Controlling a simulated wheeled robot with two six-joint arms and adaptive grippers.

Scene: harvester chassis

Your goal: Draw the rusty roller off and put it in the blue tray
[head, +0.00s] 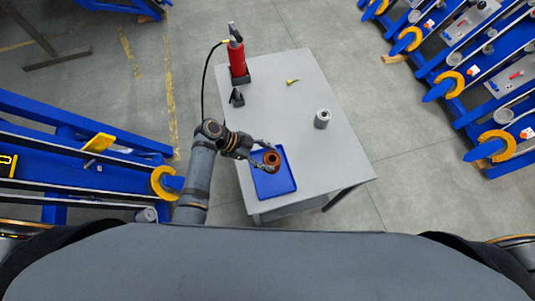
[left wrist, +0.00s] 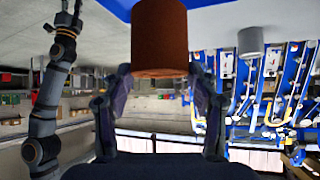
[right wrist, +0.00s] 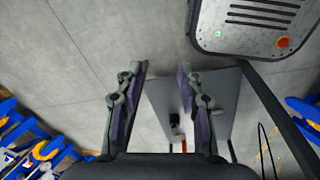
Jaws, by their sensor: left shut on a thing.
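The rusty roller (head: 271,158) is a short brown-orange hollow cylinder. It is over the upper part of the blue tray (head: 277,186), which lies on the grey table. My left gripper (head: 265,150) is shut on the roller. In the left wrist view the roller (left wrist: 159,38) is between the two fingertips, with blue of the tray behind its far end. I cannot tell whether the roller touches the tray floor. My right gripper (right wrist: 163,68) is open and empty in the right wrist view, and does not show in the head view.
A grey roller (head: 322,119) stands on the table (head: 330,160) right of the tray. A red cylinder (head: 237,62) with a black hose, a black block (head: 236,98) and a small yellow piece (head: 292,82) are further back. Blue chassis frames flank the table left and right.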

